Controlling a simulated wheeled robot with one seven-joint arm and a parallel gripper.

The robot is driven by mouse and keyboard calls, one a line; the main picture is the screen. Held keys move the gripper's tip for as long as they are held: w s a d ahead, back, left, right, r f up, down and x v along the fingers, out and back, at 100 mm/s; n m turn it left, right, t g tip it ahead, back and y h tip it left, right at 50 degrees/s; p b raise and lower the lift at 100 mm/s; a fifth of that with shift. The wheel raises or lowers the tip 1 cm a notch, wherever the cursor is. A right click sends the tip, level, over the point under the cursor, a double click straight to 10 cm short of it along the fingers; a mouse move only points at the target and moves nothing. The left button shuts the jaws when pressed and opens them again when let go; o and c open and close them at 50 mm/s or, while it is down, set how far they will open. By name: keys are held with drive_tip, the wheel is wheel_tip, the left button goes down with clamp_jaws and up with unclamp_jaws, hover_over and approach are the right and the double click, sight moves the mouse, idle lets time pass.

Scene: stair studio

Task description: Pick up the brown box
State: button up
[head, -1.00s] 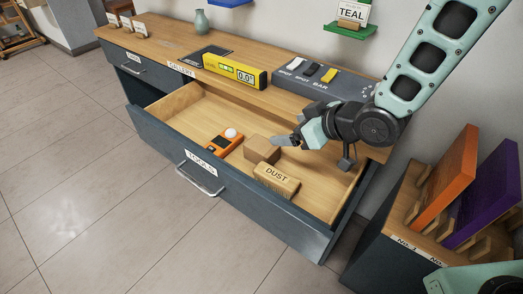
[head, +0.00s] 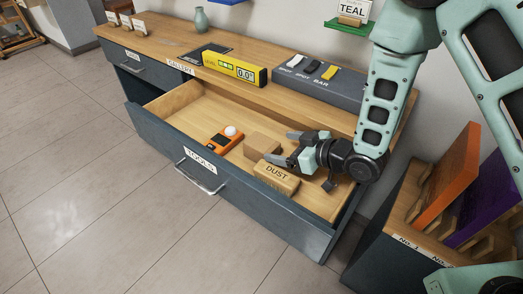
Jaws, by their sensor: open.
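The brown box (head: 262,145) is a small plain cardboard-coloured block in the open drawer marked TOOLS (head: 183,117). It lies between an orange device with a white ball (head: 224,140) and a tan block marked DUST (head: 276,178). My gripper (head: 279,147) is open, with its two dark fingers spread and pointing left at the box's right side. The fingertips are very close to the box; I cannot tell whether they touch it. The lower finger passes near the DUST block and hides a little around it.
On the cabinet top stand a yellow level (head: 235,66), a grey switch bar (head: 318,80) and a small vase (head: 201,20). A rack with an orange panel (head: 446,177) and a purple panel stands at right. The drawer's left part is clear.

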sight(262, 143)
drive_tip(key=x, duration=0.6)
drive_tip(key=shift+w+a+f, duration=0.15)
drive_tip(key=shift+a, duration=0.05)
drive_tip(key=shift+c, duration=0.3)
drive_tip(key=c, duration=1.1)
drive_tip(key=shift+c, duration=0.2)
